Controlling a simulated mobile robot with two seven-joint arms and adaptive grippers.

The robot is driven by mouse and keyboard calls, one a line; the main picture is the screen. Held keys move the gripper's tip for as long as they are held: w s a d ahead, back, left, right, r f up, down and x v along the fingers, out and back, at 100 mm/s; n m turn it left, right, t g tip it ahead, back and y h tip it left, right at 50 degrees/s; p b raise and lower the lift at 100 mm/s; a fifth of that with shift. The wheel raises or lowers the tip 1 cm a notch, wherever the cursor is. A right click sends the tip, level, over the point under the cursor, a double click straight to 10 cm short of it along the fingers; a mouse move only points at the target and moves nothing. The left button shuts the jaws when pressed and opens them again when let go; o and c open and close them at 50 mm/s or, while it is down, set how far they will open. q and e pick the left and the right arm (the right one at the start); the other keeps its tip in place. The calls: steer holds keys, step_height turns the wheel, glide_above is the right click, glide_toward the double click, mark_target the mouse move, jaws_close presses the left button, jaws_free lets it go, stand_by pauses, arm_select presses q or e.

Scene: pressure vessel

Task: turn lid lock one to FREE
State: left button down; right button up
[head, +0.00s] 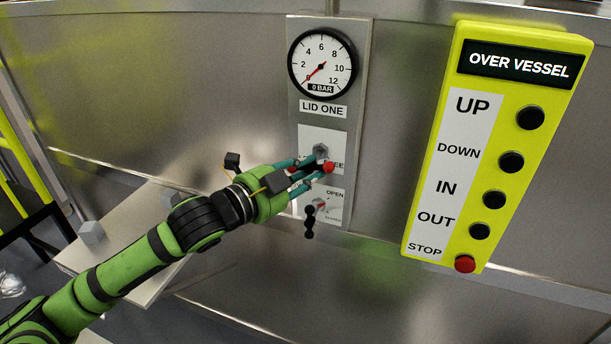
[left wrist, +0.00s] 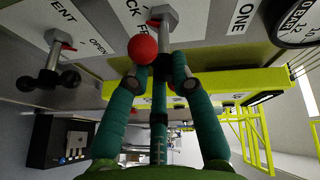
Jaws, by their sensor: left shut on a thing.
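Lid lock one is a grey hub (head: 320,151) on a white plate below the LID ONE label (head: 323,110). Its handle has a red ball end (head: 328,167), also seen in the left wrist view (left wrist: 142,50). My left gripper (head: 312,174) reaches it from the lower left, its teal fingers shut on the lock handle just below the hub. In the left wrist view a short red pointer (left wrist: 153,23) shows at the hub, near partly hidden lettering. In the head view only the end of FREE shows, right of the handle. Which mark the pointer meets I cannot tell.
Close below is a vent valve with a black ball-ended handle (head: 310,220) and OPEN and CLOSED marks. A pressure gauge (head: 322,63) above reads about 0 bar. A yellow control pendant (head: 487,155) hangs to the right. A pale table (head: 130,235) stands at the lower left.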

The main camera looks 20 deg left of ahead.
arm_select(q)
steer(key=shift+d+f+n+t+y+b, duration=0.1)
steer(key=shift+n+t+y+b, duration=0.75)
steer(key=shift+n, duration=2)
steer(key=shift+d+f+n+t+y+b, duration=0.15)
steer(key=shift+n+t+b, duration=0.35)
steer(key=shift+n+t, duration=1.65)
steer(key=shift+d+r+n+t+y+b, duration=0.1)
steer(key=shift+n+t+y+b, duration=0.4)
steer(key=shift+n, duration=3.1)
steer(key=c, duration=1.1)
jaws_free()
steer(key=v, duration=1.2)
steer(key=shift+a, duration=0.1)
